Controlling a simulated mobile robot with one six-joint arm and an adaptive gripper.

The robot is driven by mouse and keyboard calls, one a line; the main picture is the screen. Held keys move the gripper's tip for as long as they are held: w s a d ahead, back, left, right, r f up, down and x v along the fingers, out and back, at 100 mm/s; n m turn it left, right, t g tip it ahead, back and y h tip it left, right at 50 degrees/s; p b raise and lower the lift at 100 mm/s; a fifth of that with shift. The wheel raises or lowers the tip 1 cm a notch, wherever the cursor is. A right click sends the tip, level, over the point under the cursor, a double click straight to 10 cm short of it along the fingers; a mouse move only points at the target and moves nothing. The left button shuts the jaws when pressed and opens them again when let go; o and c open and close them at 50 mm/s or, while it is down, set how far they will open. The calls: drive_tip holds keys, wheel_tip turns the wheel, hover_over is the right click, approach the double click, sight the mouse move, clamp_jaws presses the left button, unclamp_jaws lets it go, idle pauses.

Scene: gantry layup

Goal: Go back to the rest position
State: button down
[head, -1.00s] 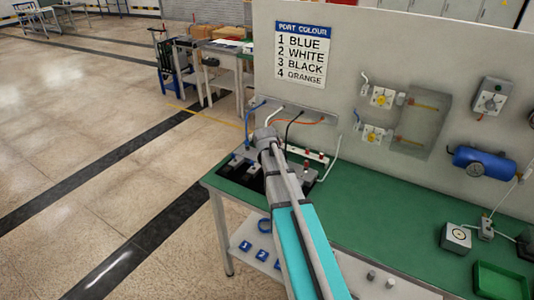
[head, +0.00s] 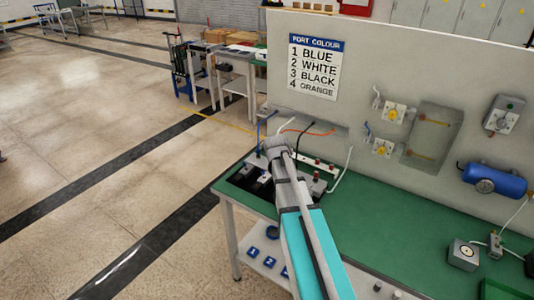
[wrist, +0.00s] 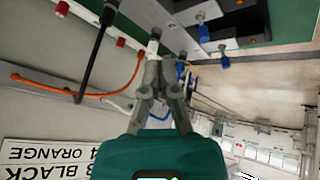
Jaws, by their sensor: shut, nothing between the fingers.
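My gripper (wrist: 163,72) is in the wrist view, its two grey fingers together at the tips with nothing between them. A white plug (wrist: 153,45) shows just past the fingertips; I cannot tell whether they touch it. In the head view my arm reaches over the far left end of the green bench (head: 370,215), and my gripper's fingers are hidden there. Near it are blue, white, orange (wrist: 60,90) and black (wrist: 95,60) cables, the last two passing close to my gripper's left in the wrist view.
A grey panel (head: 400,60) with a port-colour sign (head: 315,66) stands behind the bench. It carries yellow-knobbed fittings (head: 394,113) and a blue tank (head: 494,180). Blue numbered tags (head: 270,258) lie on the lower shelf. The floor (head: 90,150) on the left is clear.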

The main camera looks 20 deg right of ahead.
drive_tip(key=s+a+f+g+y, duration=0.1)
drive_tip(key=s+a+g, duration=0.2)
drive_tip(key=s+a, duration=0.6)
drive_tip(key=s+a+f+g+y, duration=0.2)
drive_tip(key=s+a, duration=0.7)
drive_tip(key=s, duration=0.5)
drive_tip(key=shift+f+g, duration=0.15)
drive_tip(key=shift+g, duration=0.35)
drive_tip(key=shift+d, duration=0.1)
